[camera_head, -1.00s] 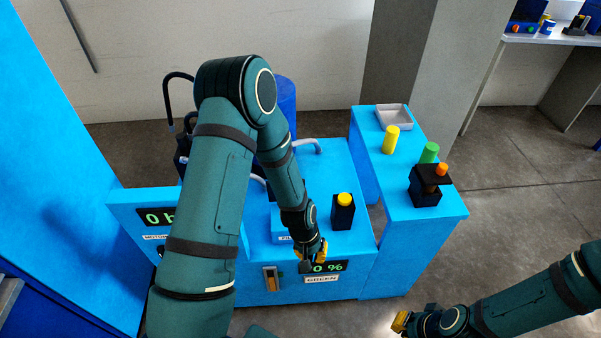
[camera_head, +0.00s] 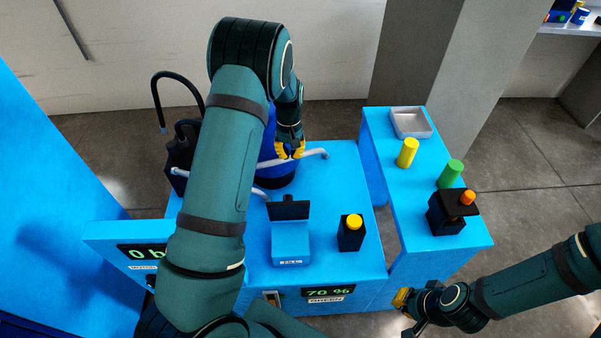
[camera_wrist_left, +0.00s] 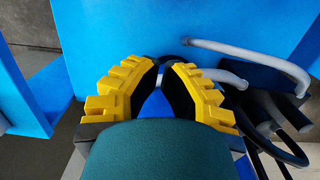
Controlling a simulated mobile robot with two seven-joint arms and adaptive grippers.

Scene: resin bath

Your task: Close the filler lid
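The filler is a small blue box (camera_head: 291,247) on the blue machine top in the head view. Its dark filler lid (camera_head: 289,210) stands raised at the back of the box, so the filler is open. My left gripper (camera_head: 290,152) is behind the lid, near the blue drum and grey pipe, and apart from the lid. In the left wrist view its yellow fingers (camera_wrist_left: 165,75) stand apart with nothing between them. My right gripper (camera_head: 406,306) hangs at the lower right, away from the filler; its finger opening is unclear.
A black block with a yellow button (camera_head: 354,222) stands right of the filler. A grey pipe (camera_head: 305,155) and blue drum (camera_head: 275,178) are behind it. The side table holds a yellow cylinder (camera_head: 407,153), green cylinder (camera_head: 450,173), black holder (camera_head: 447,215) and grey tray (camera_head: 411,122).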

